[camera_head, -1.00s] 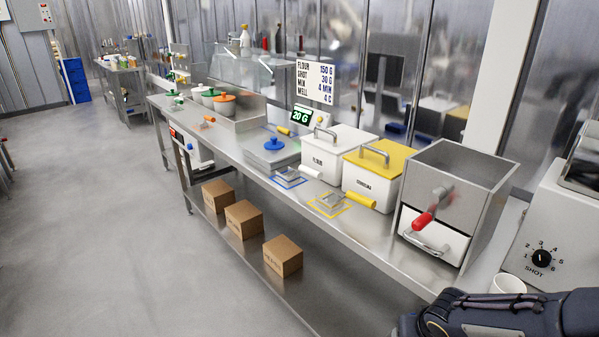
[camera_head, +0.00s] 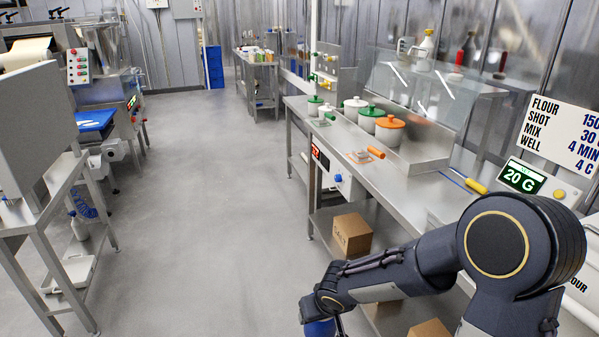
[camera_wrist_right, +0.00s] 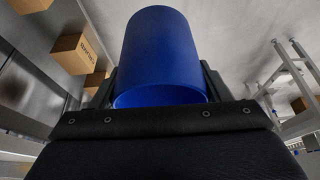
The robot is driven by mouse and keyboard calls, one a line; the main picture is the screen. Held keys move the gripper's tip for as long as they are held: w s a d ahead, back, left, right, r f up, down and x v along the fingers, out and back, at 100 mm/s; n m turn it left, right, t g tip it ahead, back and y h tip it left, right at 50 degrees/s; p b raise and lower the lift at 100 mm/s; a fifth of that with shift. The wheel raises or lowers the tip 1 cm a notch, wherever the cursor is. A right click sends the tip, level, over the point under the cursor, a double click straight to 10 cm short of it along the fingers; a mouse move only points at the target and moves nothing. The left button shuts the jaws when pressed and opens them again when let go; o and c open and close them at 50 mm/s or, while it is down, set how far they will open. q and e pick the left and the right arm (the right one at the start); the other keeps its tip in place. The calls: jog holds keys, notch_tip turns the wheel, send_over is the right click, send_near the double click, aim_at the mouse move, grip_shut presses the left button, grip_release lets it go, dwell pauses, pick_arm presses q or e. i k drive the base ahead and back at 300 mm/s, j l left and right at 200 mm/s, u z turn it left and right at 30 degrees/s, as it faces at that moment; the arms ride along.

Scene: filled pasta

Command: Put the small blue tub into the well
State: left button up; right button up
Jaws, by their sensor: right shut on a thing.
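The small blue tub (camera_wrist_right: 160,50) fills the middle of the right wrist view, its round wall between the two dark fingers. My right gripper (camera_wrist_right: 158,82) is shut on it. In the head view only a bit of the blue tub (camera_head: 319,328) shows at the bottom edge, below my right wrist, out over the aisle beside the bench. On the bench, white pots with green and orange lids stand in a row at a steel housing (camera_head: 432,150); I cannot tell which opening is the well. My left gripper is not in view.
The steel bench (camera_head: 400,190) runs along the right, with a red display (camera_head: 320,155) on its front and cardboard boxes (camera_head: 352,235) on its lower shelf. A steel table (camera_head: 35,215) stands at the left. The grey floor (camera_head: 205,220) between is clear.

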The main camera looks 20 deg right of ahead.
aim_at(411, 158)
jog(key=i+z, duration=0.15)
jog(key=i, duration=0.35)
jog(key=i+j+z, duration=0.15)
jog(key=i, duration=0.35)
jog(key=i+j+z, duration=0.15)
jog(key=i, duration=0.35)
jog(key=i+j+z, duration=0.2)
jog(key=i+j, duration=0.15)
jog(key=i, duration=0.1)
